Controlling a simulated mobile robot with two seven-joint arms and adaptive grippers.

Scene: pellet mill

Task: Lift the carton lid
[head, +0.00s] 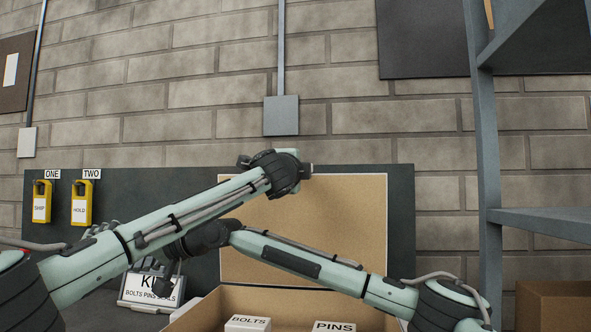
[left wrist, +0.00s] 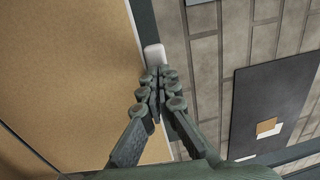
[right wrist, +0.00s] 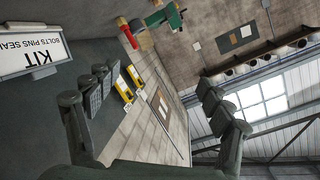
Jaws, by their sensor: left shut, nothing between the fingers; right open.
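The carton lid (head: 345,215) is a flat brown panel standing upright at the back of the open carton (head: 208,308). My left wrist is in front of the lid's top edge in the head view and hides the fingers. In the left wrist view my left gripper (left wrist: 156,85) is shut and empty beside an edge of the lid (left wrist: 70,70); I cannot tell whether they touch. My right gripper (right wrist: 158,100) is open and empty. In the head view it is left of the carton, near the KIT sign (head: 150,290), apart from the lid.
White boxes marked BOLTS (head: 248,324) and PINS (head: 334,326) are in the carton. A dark board (head: 400,230) stands behind, with yellow tags (head: 82,203) at left. Grey shelving (head: 487,170) stands at right. My forearms cross before the carton.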

